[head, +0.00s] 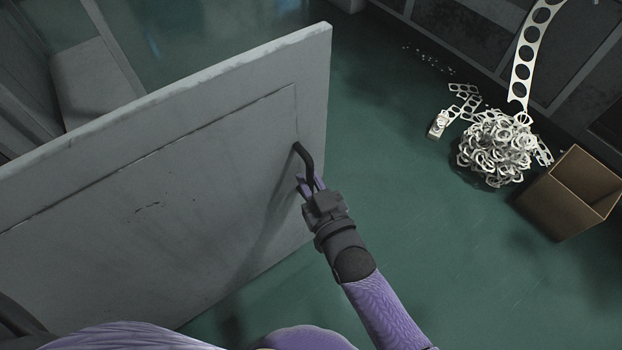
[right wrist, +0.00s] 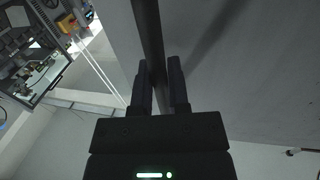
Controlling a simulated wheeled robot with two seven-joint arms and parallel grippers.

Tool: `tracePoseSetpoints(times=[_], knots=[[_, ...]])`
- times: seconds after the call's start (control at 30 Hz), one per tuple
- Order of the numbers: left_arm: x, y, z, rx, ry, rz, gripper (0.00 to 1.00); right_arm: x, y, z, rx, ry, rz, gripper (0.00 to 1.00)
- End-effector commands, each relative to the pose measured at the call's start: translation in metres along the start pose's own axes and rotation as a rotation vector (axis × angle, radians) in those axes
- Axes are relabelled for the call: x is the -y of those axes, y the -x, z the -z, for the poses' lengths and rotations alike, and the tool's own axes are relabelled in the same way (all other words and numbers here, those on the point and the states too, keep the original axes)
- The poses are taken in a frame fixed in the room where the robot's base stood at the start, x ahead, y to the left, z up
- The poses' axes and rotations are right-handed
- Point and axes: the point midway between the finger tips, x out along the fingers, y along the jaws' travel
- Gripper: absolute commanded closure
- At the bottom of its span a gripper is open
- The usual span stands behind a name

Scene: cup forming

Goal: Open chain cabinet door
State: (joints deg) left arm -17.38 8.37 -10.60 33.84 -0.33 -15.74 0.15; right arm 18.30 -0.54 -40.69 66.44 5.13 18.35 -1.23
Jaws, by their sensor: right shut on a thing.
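The cabinet door (head: 170,160) is a large grey panel that stands swung out across the left and middle of the head view. A dark curved handle (head: 304,154) sits near its free edge. My right gripper (head: 312,184) is shut on the handle. In the right wrist view, the handle (right wrist: 150,35) runs as a dark bar between the two fingers (right wrist: 160,85), with the grey door face (right wrist: 250,70) behind it. My left gripper is not in view.
A pile of pale metal scraps (head: 495,148) lies on the green floor at right, beside an open cardboard box (head: 568,195). A perforated strip (head: 528,55) hangs above the pile. The green floor (head: 400,150) between door and pile is clear.

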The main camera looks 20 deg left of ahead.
Motion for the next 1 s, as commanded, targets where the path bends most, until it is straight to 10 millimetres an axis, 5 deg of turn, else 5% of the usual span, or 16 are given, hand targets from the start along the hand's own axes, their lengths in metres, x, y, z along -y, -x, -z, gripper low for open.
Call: tracePoseSetpoints(times=[0.07,0.1,0.23,0.57,1.0], knots=[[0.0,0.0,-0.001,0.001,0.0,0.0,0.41,0.0,0.001,-0.001,0.003,0.0,0.0,1.0],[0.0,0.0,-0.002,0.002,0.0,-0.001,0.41,0.0,0.001,-0.001,0.003,0.0,0.0,0.76],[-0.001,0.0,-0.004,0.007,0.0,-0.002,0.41,0.0,0.0,-0.001,0.002,0.0,0.0,0.48],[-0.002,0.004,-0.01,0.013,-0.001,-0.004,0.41,0.0,0.005,0.001,0.002,0.001,0.0,0.46],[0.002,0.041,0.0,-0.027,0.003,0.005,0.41,0.0,0.096,0.002,0.002,0.0,0.0,0.46]])
